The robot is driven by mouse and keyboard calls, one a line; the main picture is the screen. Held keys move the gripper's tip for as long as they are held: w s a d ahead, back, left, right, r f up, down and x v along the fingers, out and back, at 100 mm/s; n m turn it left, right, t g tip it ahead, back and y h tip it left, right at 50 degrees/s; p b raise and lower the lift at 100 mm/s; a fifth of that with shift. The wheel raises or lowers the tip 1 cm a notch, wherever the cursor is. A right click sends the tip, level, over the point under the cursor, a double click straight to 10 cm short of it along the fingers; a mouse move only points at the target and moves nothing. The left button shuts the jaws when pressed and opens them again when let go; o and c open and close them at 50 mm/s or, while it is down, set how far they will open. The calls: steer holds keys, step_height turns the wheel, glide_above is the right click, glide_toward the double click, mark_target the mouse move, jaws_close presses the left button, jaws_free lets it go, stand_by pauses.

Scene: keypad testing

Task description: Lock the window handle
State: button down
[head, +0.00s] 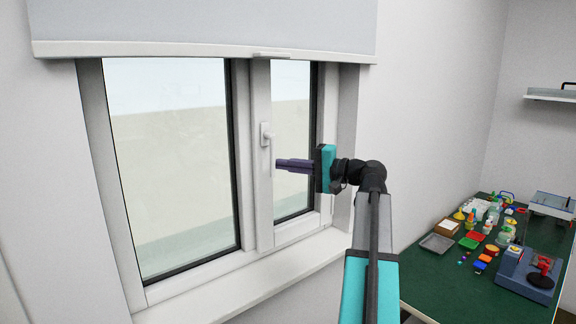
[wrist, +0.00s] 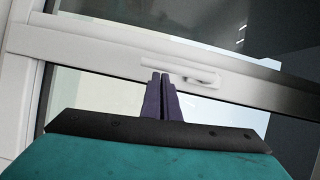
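The white window handle (head: 266,134) sits on the middle frame post between the two panes. Its lever appears to hang straight down in the head view. In the wrist view the handle (wrist: 205,76) lies sideways across the white post, just beyond my fingertips. My gripper (head: 278,164) reaches in from the right, with its dark purple fingers pointing left at the lower part of the lever. In the wrist view the fingers (wrist: 161,76) are together with only a thin line between them, and nothing shows between them. I cannot tell whether the tips touch the lever.
A pale roller blind (head: 205,25) hangs above the window. The white sill (head: 245,280) below is bare. A green table (head: 428,269) with trays, bottles and small coloured items stands at the right. A wall shelf (head: 552,96) is at the far right.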

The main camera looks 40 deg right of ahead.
steer(key=shift+a+f, duration=0.1)
steer(key=shift+a, duration=0.05)
stand_by(0.3)
steer(key=s+d+b, duration=0.4)
steer(key=s+d, duration=0.4)
steer(key=shift+s, duration=0.35)
stand_by(0.7)
